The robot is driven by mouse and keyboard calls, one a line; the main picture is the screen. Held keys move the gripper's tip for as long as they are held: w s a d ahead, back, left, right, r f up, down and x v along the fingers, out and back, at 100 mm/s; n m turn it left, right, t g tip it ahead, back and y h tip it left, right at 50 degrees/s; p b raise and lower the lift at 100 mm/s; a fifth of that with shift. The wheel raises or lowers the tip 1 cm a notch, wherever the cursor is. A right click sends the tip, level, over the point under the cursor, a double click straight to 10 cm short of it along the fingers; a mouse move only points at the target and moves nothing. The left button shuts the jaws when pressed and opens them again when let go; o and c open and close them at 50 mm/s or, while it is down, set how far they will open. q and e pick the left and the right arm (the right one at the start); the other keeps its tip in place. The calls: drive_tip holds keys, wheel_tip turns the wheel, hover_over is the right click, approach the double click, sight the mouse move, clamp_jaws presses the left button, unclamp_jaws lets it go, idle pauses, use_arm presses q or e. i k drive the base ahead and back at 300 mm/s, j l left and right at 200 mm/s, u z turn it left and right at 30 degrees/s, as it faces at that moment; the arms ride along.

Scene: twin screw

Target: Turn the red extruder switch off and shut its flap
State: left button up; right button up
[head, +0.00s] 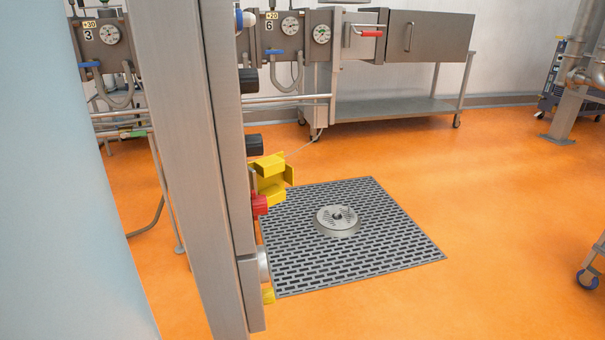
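The red switch knob (259,204) sits on the right side of a grey metal post (200,180), close in front of me. A yellow flap housing (270,172) is mounted just above and beside the knob and sticks out to the right, standing open. The knob's exact turn position is too small to tell. Neither of my grippers is in view.
A pale blue surface (60,180) fills the left edge. A floor grate with a round drain (337,220) lies right of the post. Orange floor (480,200) is clear to the right.

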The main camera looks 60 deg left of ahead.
sight(259, 202)
drive_tip(key=i+u, duration=0.15)
drive_tip(key=u, duration=0.3)
drive_tip(key=i+j+u, duration=0.1)
drive_tip(key=u, duration=0.35)
drive_tip(key=i+u, duration=0.2)
drive_tip(key=u, duration=0.25)
drive_tip(key=i+l+u, duration=0.1)
drive_tip(key=u, duration=0.35)
drive_tip(key=i+l+u, duration=0.15)
drive_tip(key=u, duration=0.25)
drive_tip(key=i+l+u, duration=0.1)
drive_tip(key=u, duration=0.35)
drive_tip(key=i+l+u, duration=0.15)
drive_tip(key=l+u, duration=0.15)
drive_tip(key=u, duration=0.2)
drive_tip(key=l+u, duration=0.15)
drive_tip(key=u, duration=0.25)
drive_tip(key=k+l+u, duration=0.1)
drive_tip(key=u, duration=0.3)
drive_tip(key=l+u, duration=0.1)
drive_tip(key=u, duration=0.3)
drive_tip(key=k+u, duration=0.15)
drive_tip(key=u, duration=0.25)
drive_tip(key=k+l, duration=0.15)
drive_tip(key=k, duration=0.1)
